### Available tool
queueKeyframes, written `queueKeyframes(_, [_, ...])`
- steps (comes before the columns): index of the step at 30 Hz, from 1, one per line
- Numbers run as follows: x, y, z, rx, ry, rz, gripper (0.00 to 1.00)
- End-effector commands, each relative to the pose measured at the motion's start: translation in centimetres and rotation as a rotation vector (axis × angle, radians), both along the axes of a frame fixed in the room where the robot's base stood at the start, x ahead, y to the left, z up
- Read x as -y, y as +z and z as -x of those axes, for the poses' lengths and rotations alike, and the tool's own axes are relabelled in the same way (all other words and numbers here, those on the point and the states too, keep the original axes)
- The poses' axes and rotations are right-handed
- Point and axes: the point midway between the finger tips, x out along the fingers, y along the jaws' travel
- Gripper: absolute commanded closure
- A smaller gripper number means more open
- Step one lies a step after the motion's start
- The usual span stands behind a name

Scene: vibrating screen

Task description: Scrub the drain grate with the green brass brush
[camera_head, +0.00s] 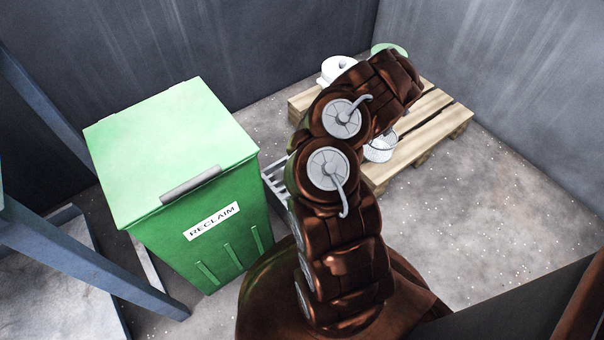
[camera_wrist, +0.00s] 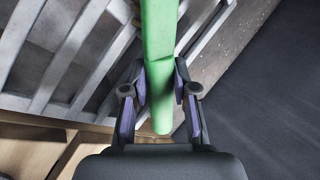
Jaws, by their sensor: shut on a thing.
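In the wrist view my gripper (camera_wrist: 161,84) is shut on the green handle of the brush (camera_wrist: 159,45). The handle runs up and out of the top of the picture, so the bristles are out of sight. The drain grate (camera_wrist: 75,55) has light grey bars and fills the upper left of the wrist view. The handle passes in front of its bars; I cannot tell whether the brush touches them. In the head view a small part of the grate (camera_head: 275,181) shows between the green bin and my arm. My arm hides my gripper and the brush there.
A green bin (camera_head: 165,150) labelled RECLAIM stands left of the grate. A wooden pallet (camera_head: 443,124) with white containers (camera_head: 338,68) and a green-topped one (camera_head: 388,48) is at the back. Blue steel legs (camera_head: 85,262) stand at left. Speckled floor (camera_head: 480,225) is open at right.

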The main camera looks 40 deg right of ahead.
Motion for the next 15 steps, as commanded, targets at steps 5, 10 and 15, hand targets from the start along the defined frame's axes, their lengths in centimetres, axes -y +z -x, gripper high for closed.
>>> queueKeyframes(5, [1.5, -0.2, 0.1, 0.001, -0.003, 0.006, 1.0])
queueKeyframes(10, [2.8, -0.2, 0.2, 0.001, -0.002, 0.002, 1.0])
queueKeyframes(15, [4.0, 0.0, 0.3, 0.001, -0.004, 0.004, 1.0])
